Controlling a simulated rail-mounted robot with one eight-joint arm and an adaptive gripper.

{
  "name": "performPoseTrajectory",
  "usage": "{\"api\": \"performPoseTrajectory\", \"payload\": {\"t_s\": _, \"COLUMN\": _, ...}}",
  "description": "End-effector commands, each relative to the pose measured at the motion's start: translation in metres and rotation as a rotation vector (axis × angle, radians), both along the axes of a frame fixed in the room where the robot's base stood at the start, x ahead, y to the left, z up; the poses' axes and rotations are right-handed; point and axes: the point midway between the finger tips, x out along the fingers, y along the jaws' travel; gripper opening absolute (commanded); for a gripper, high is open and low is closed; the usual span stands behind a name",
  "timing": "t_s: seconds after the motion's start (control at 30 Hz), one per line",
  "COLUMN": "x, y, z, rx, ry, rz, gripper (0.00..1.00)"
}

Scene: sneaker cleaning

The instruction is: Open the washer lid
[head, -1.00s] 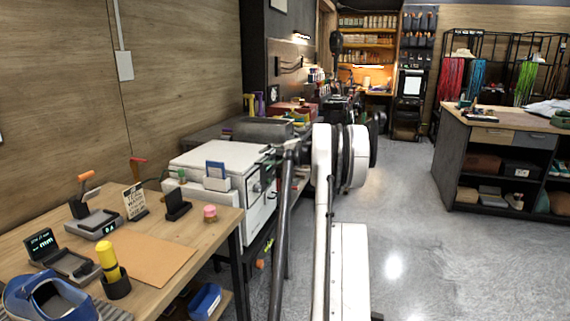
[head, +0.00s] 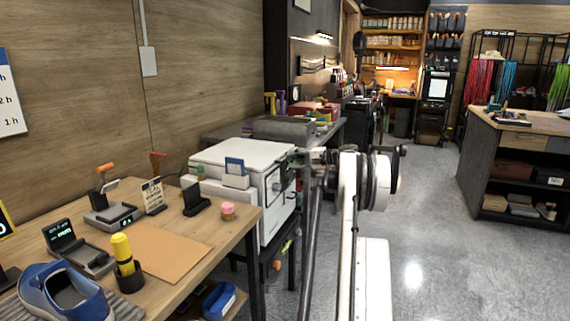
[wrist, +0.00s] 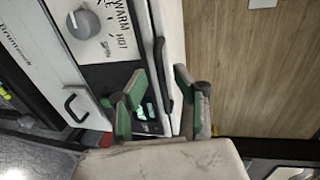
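The washer (head: 272,208) is a white box beyond the near wooden table, its front facing right. Its flat white lid (head: 262,151) looks closed. In the wrist view the washer's panel shows a grey knob (wrist: 83,24), a lit green display and a black lower handle (wrist: 73,104). A black bar handle (wrist: 161,72) runs along the lid's edge (wrist: 168,28). My gripper (wrist: 160,82) is open, with green-sided fingers on either side of that handle in the picture; contact cannot be told. In the head view the gripper is too small and hidden to make out.
A blue card holder (head: 235,174) stands at the lid's near side. Open grey floor (head: 440,255) lies to the right.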

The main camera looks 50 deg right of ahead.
Motion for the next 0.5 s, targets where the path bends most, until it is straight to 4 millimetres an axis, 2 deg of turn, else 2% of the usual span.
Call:
{"api": "performPoseTrajectory", "payload": {"t_s": 0.03, "x": 0.009, "y": 0.003, "z": -0.003, "rx": -0.001, "ry": 0.000, "rz": 0.002, "gripper": 0.28}}
{"api": "performPoseTrajectory", "payload": {"t_s": 0.2, "x": 0.026, "y": 0.006, "z": -0.006, "rx": -0.001, "ry": 0.000, "rz": 0.001, "gripper": 0.28}}
{"api": "performPoseTrajectory", "payload": {"t_s": 0.5, "x": 0.035, "y": 0.008, "z": -0.007, "rx": 0.000, "ry": 0.000, "rz": 0.000, "gripper": 0.28}}
